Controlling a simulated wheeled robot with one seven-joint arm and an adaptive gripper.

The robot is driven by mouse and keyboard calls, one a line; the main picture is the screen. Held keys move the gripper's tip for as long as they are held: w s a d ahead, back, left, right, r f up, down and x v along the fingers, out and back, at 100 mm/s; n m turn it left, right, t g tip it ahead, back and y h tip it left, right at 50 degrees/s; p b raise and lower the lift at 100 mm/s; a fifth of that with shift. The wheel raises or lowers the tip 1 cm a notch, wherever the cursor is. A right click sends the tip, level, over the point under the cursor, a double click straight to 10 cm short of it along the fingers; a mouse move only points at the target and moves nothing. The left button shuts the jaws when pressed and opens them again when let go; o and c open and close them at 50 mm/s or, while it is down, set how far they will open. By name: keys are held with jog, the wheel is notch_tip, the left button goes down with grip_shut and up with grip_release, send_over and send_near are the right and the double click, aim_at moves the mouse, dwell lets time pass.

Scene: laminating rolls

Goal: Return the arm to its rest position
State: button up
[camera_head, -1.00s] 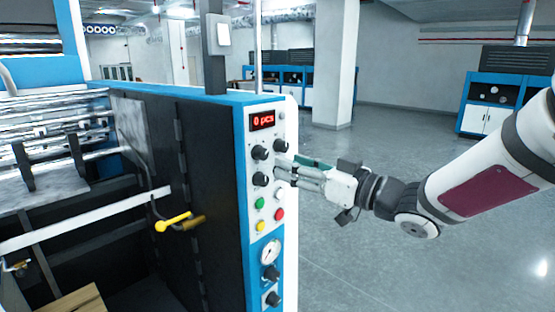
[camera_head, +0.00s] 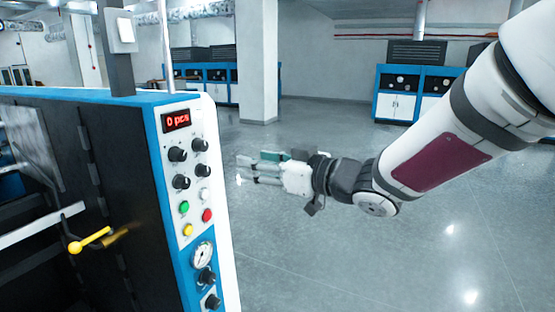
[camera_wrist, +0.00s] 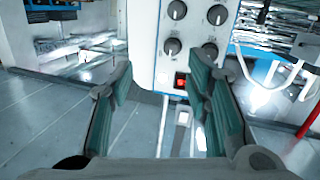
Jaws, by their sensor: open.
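My gripper (camera_head: 240,170) is open and empty, held in the air to the right of the laminating machine's control panel (camera_head: 180,145). A gap of floor shows between the fingertips and the panel edge in the head view. In the wrist view the two green-padded fingers of my gripper (camera_wrist: 164,90) stand wide apart, with nothing between them. Beyond them the panel shows its black knobs (camera_wrist: 172,46) and a red button (camera_wrist: 181,80). My arm reaches in from the right.
The panel has a red display (camera_head: 176,120) and a gauge (camera_head: 203,254). A yellow handle (camera_head: 90,240) sticks out on the machine's dark side. A white pillar (camera_head: 258,70) and blue-white cabinets (camera_head: 400,95) stand at the back. The grey floor (camera_head: 350,255) on the right is clear.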

jog(key=s+d+r+m+t+h, duration=0.15)
jog(key=d+m+h, duration=0.35)
jog(key=d, duration=0.5)
jog(key=s+d+f+m+t+h, duration=0.1)
jog(key=s+d+m+h, duration=0.1)
jog(key=d+h, duration=0.65)
jog(key=s+d+f+m+g, duration=0.1)
jog(key=s+d+f+g, duration=0.1)
jog(key=s, duration=0.5)
jog(key=s+d+f+m+g, duration=0.2)
jog(key=s+d, duration=0.1)
jog(key=s, duration=0.5)
jog(key=s+d+f+m+g, duration=0.1)
jog(key=s+d+f+g, duration=0.1)
jog(key=s, duration=0.6)
jog(key=shift+s+d+f+m+g, duration=0.2)
jog(key=shift+f+m+g, duration=0.1)
jog(key=shift+m+g, duration=0.15)
